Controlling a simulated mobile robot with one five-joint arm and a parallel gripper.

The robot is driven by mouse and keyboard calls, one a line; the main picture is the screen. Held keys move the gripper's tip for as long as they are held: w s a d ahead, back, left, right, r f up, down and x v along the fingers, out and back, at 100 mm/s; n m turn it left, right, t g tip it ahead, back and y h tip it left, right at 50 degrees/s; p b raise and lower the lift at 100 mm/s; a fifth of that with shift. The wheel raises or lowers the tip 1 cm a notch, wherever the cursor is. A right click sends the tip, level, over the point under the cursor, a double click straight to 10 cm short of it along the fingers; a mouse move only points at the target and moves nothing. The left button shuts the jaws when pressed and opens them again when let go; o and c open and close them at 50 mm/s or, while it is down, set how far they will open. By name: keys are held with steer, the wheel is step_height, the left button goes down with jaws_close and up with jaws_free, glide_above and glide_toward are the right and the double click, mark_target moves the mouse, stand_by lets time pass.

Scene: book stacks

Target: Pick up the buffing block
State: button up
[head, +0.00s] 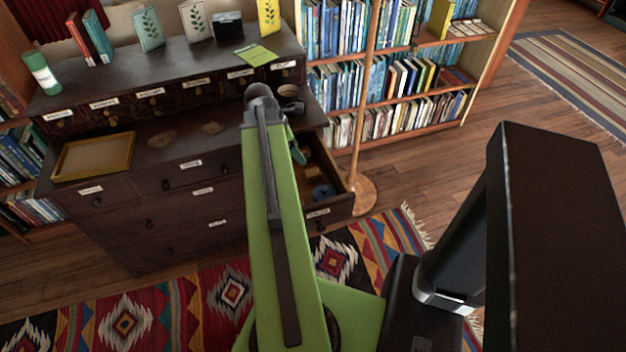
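I cannot pick out the buffing block with certainty. A small dark block with a pale top (228,25) stands on the cabinet's upper top, between a leaf-print card and a yellow card. A small brown object (291,106) lies on the lower ledge, just right of my arm's far end. The open drawer (335,207) at the cabinet's right holds a blue round item (322,192) and other small things, partly hidden by my arm. My green arm reaches up over the cabinet.
The dark wooden cabinet (195,205) carries a yellow-rimmed tray (95,157) on its left ledge. A green-and-white canister (41,73) and books stand above. A wooden pole (366,100) on a round base rises beside the open drawer. Bookshelves stand behind; open floor lies right.

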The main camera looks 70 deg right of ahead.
steer(key=b, duration=0.7)
glide_toward(312, 172)
steer(key=x, duration=0.4)
steer(key=shift+w+f, duration=0.1)
steer(key=shift+f, duration=0.35)
steer(key=shift+d+f, duration=0.1)
steer(key=shift+f, duration=0.2)
steer(key=shift+s+r, duration=0.1)
steer(key=shift+s, duration=0.1)
steer(key=b+x, duration=0.5)
steer(key=shift+s+d, duration=0.1)
steer(key=shift+d, duration=0.05)
steer(key=shift+r, duration=0.1)
jaws_close()
step_height(312, 172, up, 10)
steer(key=p, duration=1)
steer(key=shift+r+p, duration=0.1)
steer(key=shift+p, duration=0.2)
